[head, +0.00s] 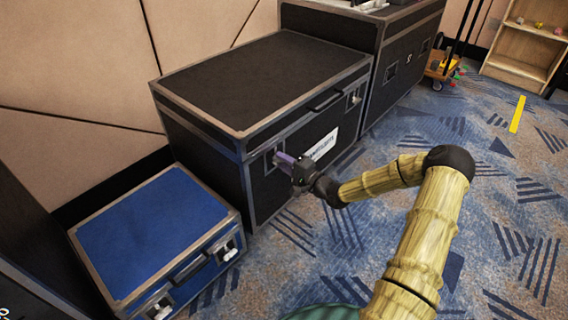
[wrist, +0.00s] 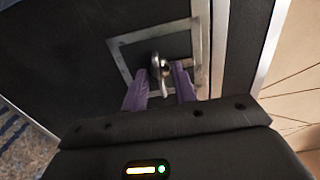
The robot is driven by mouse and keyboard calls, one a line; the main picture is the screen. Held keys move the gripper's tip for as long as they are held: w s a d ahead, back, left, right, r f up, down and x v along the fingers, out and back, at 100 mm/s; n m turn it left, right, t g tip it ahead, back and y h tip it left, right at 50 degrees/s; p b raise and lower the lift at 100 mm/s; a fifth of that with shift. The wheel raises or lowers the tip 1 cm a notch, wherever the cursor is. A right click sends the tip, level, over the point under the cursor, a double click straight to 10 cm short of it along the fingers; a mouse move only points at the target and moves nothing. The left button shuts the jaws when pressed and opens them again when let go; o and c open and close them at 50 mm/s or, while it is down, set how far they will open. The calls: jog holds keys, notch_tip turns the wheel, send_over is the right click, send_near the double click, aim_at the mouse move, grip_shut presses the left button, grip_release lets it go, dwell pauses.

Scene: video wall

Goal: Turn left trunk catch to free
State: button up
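The large black trunk (head: 255,85) with metal edging stands against the wall. Its left catch (wrist: 160,66), a silver metal piece in a square recessed frame, shows in the wrist view. In the head view my gripper covers most of this catch. My gripper (head: 281,158) has purple fingers and is at the trunk's front face by the left catch. In the wrist view the fingers (wrist: 160,82) are apart, one on each side of the catch, with gaps visible. Contact with the catch is not clear. The trunk's right catch (head: 354,98) is in plain view.
A blue case (head: 150,230) with metal edges stands to the left of the trunk. A taller black case (head: 400,60) stands behind to the right. A wooden shelf (head: 525,50) and a small cart (head: 440,68) are farther back. The patterned carpet at right is mostly clear.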

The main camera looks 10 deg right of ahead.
grip_shut()
jog(key=shift+n+p, duration=0.3)
jog(key=n+p, duration=0.6)
jog(key=n, duration=1.1)
jog(key=shift+s+f, duration=0.1)
jog(key=shift+n, duration=0.3)
jog(key=shift+o, duration=0.5)
grip_release()
